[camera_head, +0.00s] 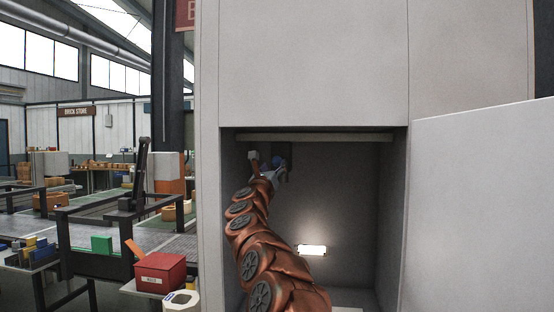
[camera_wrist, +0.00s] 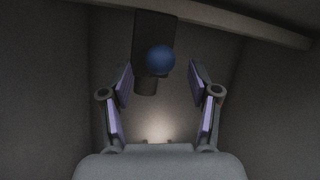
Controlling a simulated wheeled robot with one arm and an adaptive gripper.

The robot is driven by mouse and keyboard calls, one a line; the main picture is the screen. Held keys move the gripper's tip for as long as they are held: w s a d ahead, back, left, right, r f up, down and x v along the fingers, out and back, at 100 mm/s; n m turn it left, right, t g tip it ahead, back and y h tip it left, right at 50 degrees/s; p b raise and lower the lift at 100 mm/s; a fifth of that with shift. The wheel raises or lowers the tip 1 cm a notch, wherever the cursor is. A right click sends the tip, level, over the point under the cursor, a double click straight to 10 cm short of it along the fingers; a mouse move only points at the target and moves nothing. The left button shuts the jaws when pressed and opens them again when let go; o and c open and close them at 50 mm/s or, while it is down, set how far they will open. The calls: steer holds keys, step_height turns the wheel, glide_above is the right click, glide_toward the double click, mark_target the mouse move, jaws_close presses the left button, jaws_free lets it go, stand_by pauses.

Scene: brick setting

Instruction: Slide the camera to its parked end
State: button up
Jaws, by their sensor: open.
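The camera (camera_wrist: 148,40) is a dark block with a blue round knob (camera_wrist: 161,59) on its front and a short dark cylinder below. It hangs at the rail (camera_wrist: 240,20) near the top of the cabinet opening. In the head view the blue knob (camera_head: 281,163) shows small, just under the rail (camera_head: 320,137) at its left end. My gripper (camera_wrist: 160,80) is open, with its two purple-padded fingers on either side of the knob and lower block. I cannot tell whether they touch it. In the head view my gripper (camera_head: 270,172) partly hides the camera.
The cabinet's left wall (camera_head: 231,190) is close beside my arm. A lit lamp (camera_head: 312,250) glows low inside, and the right of the recess is free. An open white door (camera_head: 480,200) stands at the right. A red box (camera_head: 160,272) lies outside at left.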

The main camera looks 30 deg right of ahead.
mark_target(276, 162)
steer(key=shift+p+x, duration=0.95)
steer(key=shift+x, duration=0.55)
steer(key=shift+w+d+r+p, duration=0.3)
steer(key=shift+w+d+p, duration=0.05)
steer(key=shift+d+p, duration=0.15)
jaws_close()
steer(key=shift+a, duration=0.1)
